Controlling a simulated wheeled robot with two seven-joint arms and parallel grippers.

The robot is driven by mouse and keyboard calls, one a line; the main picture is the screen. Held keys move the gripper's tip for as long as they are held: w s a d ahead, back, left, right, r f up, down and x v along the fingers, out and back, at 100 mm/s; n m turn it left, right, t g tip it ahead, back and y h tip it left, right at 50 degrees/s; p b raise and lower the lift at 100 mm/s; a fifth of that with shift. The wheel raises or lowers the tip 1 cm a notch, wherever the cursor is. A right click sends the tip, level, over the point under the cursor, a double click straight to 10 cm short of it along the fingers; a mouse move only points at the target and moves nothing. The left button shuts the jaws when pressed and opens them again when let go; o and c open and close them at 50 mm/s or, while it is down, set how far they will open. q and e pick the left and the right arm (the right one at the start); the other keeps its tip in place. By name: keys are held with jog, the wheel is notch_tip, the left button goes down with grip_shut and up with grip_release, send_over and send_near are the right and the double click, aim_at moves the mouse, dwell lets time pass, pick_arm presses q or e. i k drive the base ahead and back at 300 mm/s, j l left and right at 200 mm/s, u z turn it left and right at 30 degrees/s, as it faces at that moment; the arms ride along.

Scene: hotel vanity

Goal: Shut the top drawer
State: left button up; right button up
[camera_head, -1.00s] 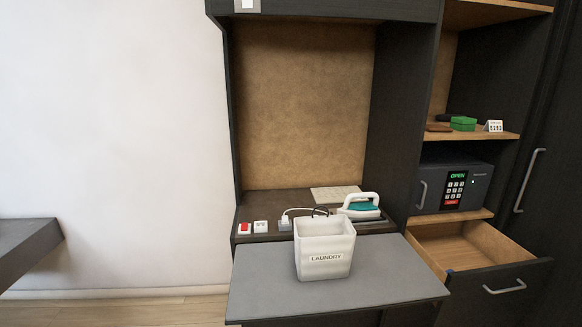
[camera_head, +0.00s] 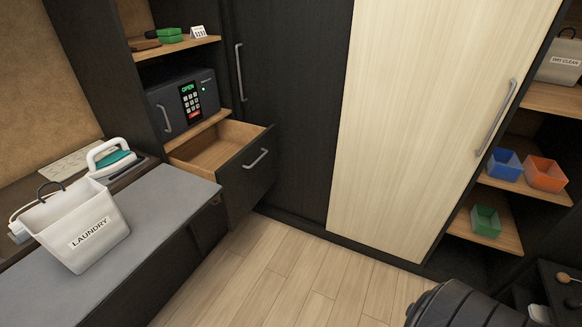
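The top drawer (camera_head: 248,172) is pulled open below the safe, left of centre in the head view. Neither of my grippers shows in the head view, so nothing of mine is seen touching the drawer.
The grey board (camera_head: 150,215) with the white laundry bin (camera_head: 85,232) stands left of the drawer. A safe reading OPEN (camera_head: 185,100) sits above it. Tall wardrobe doors (camera_head: 420,110) stand to the right. The wooden floor (camera_head: 275,275) before the drawer is clear.

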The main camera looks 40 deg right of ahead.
aim_at(239, 158)
jog(key=z, duration=0.8)
jog(key=i+j, duration=0.15)
jog(key=i, duration=0.55)
jog(key=l+z, duration=0.05)
